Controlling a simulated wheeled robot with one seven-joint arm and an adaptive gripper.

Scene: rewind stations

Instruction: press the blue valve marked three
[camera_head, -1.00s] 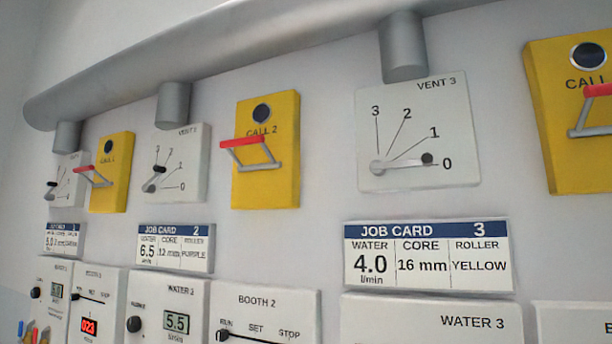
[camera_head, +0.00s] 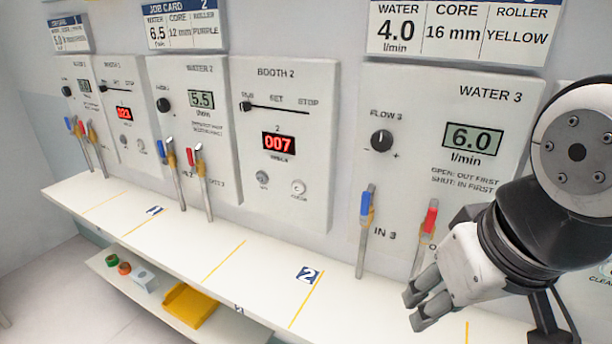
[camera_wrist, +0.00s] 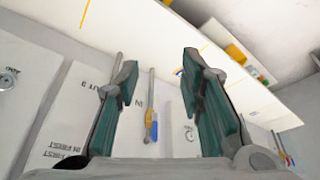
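In the wrist view my gripper (camera_wrist: 165,80) is open and empty. The blue valve (camera_wrist: 154,132) appears upside down between the fingers, farther off. A grey pipe passes by the left finger there.
The WATER 3 display (camera_head: 472,139) reads 6.0 l/min, and the job card (camera_head: 455,30) above says 4.0. The flow knob (camera_head: 381,141) is left of the display. The white ledge (camera_head: 250,270) below is mostly clear. Station 2 has similar valves (camera_head: 197,160).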

